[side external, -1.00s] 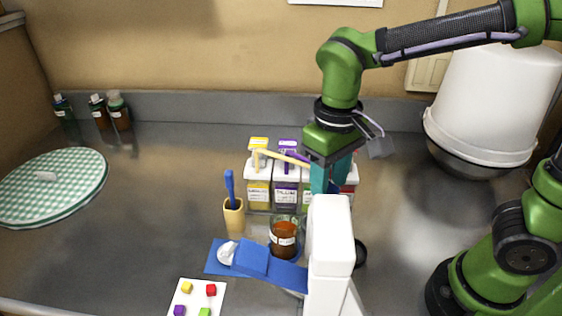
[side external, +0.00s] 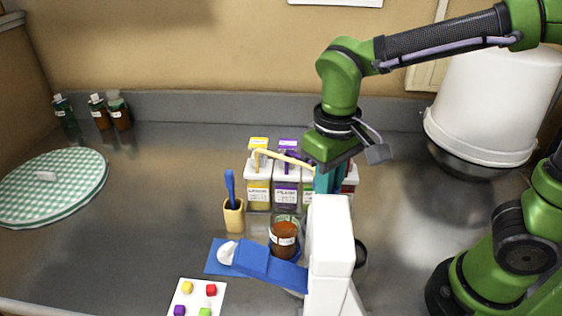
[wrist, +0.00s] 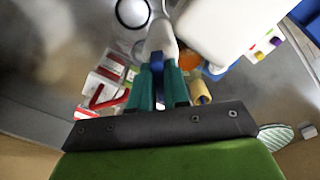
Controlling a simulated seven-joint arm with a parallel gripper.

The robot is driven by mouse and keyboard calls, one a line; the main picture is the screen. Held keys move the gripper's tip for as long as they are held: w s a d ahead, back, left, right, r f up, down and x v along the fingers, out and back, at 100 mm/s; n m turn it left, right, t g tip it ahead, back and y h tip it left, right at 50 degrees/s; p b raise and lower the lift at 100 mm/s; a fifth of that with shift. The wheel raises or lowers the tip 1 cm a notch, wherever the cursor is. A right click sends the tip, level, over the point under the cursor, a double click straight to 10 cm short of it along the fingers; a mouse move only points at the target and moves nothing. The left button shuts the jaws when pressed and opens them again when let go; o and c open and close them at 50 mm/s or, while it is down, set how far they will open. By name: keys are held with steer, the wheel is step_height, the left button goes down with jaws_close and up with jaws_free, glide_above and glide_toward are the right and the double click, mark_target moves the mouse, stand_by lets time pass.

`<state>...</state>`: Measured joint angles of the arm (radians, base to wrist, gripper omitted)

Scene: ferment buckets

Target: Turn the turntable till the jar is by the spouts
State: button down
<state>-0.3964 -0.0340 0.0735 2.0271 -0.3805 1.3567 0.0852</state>
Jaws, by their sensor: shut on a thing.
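The jar (side external: 284,231), glass with brown-orange contents and a white label, stands upright left of a tall white stand. It shows partly in the wrist view (wrist: 188,62). The spouts (side external: 285,155) are yellow and purple, on a row of labelled dispensers (side external: 258,190) behind the jar. My gripper (wrist: 158,80), with teal fingers, points down behind the white stand. In the wrist view it is shut on a blue upright piece (wrist: 157,62), beside a whitish rounded part. The turntable is mostly hidden by the stand, and I cannot make out its outline.
The white stand (side external: 330,245) blocks the side view of my fingertips. A blue ramp-like piece (side external: 262,265), a tan cup with a blue brush (side external: 234,217) and a card with coloured cubes (side external: 198,298) are close by. The left counter is clear up to a checkered round board (side external: 75,170).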

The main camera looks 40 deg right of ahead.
steer(key=shift+m, duration=0.6)
steer(key=shift+a+m, duration=0.1)
steer(key=shift+m, duration=1.5)
steer(key=shift+w+a+r+m, duration=0.1)
steer(key=shift+w+m, duration=0.05)
steer(key=shift+m, duration=4.35)
steer(key=shift+w+a+m, duration=0.1)
steer(key=shift+w+m, duration=0.05)
steer(key=shift+m, duration=2.15)
steer(key=c, duration=1.1)
jaws_free()
